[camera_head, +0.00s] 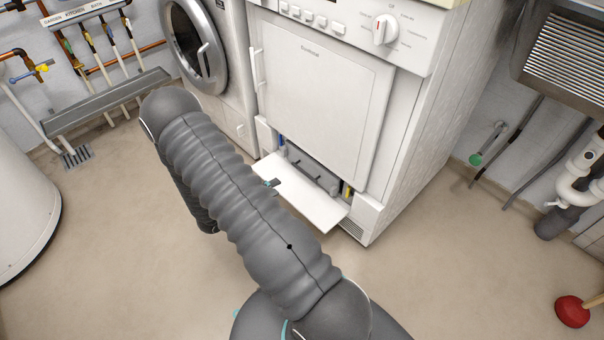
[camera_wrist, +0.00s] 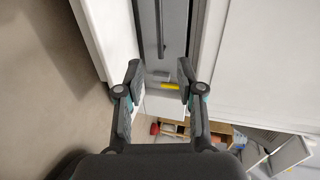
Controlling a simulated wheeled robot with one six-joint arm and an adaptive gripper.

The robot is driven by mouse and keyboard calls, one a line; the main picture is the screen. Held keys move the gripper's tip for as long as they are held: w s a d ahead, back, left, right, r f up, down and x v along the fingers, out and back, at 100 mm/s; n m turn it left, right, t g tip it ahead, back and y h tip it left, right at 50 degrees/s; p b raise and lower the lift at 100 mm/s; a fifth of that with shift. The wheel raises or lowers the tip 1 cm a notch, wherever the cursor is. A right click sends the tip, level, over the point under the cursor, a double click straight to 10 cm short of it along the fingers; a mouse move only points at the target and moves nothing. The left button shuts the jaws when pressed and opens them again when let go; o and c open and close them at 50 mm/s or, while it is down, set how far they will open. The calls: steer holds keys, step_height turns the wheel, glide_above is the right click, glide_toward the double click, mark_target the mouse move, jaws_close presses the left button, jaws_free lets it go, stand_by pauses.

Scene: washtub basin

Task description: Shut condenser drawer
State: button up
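The white dryer (camera_head: 325,85) has its low front flap (camera_head: 305,200) folded down, sticking out over the floor. Behind it the grey condenser drawer (camera_head: 312,178) shows in the low opening. I cannot tell how far it stands out. In the wrist view the condenser drawer (camera_wrist: 176,30) is a grey face with a dark handle bar, and the white flap (camera_wrist: 105,35) lies to its left. My gripper (camera_wrist: 158,72) is open and empty, its fingers apart before the drawer's face and a yellow piece (camera_wrist: 169,86). In the head view my arm hides most of the gripper.
A washing machine (camera_head: 200,45) stands left of the dryer. A white tank (camera_head: 22,215) is at the far left. A red plunger (camera_head: 573,311) and a white drain pipe (camera_head: 580,185) are at the right. The floor in front is clear.

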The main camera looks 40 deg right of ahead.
steer(key=b+x, duration=0.1)
steer(key=x, duration=1.2)
steer(key=shift+w+d+f, duration=0.1)
steer(key=shift+d+f, duration=0.1)
steer(key=shift+d, duration=0.2)
jaws_close()
